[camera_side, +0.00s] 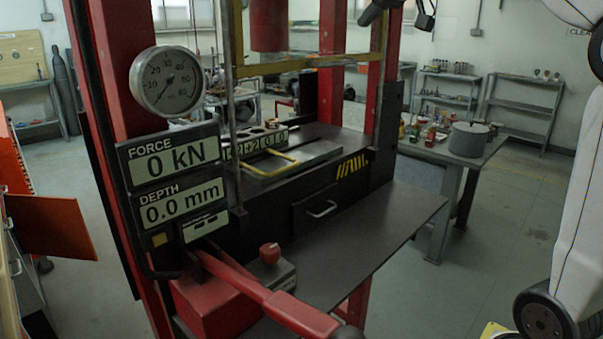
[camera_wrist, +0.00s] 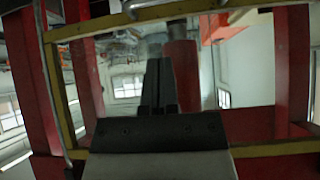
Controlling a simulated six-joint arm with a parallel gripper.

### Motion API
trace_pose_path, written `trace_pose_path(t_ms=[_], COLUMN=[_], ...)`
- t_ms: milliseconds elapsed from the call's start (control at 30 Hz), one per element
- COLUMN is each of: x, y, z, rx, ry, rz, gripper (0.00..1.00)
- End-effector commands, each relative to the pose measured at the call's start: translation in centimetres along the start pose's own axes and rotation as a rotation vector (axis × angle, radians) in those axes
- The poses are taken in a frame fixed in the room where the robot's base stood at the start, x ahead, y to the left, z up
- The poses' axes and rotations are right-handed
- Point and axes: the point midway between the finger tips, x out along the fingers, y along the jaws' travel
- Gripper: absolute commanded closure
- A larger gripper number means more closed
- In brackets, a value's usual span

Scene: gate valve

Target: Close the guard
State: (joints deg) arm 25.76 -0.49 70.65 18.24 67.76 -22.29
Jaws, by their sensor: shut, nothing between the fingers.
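The guard (camera_side: 300,64) is a yellow frame on the front of the red press, with its lower bar well above the press bed, so it stands raised. It looks clear inside the frame. In the wrist view its yellow frame (camera_wrist: 62,105) surrounds my gripper's fingers. My gripper (camera_wrist: 158,64) shows there as dark fingers side by side, shut and empty. In the side view, dark parts at the top edge, right of the guard, seem to be my gripper; its fingertips are unclear there. I cannot tell whether it touches the guard.
The red ram (camera_side: 269,25) hangs behind the guard. A plate with a yellow handle (camera_side: 273,164) sits on the bed below. A gauge (camera_side: 167,81) and displays reading 0 kN and 0.0 mm are at left. A red lever (camera_side: 270,297) juts forward. The front shelf (camera_side: 370,235) is bare.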

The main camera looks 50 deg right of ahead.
Motion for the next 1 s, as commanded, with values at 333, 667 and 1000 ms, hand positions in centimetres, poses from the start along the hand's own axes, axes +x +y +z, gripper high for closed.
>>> trace_pose_path(t_ms=[333, 667, 1000], x=[-4.8, -4.8, -1.8], y=[-4.4, -4.7, -5.3], z=[-1.7, -1.7, -1.6], rx=[0.113, 0.118, 0.117], ry=[-0.029, -0.033, -0.035], rz=[-0.190, -0.199, -0.200], gripper=[1.00, 1.00, 1.00])
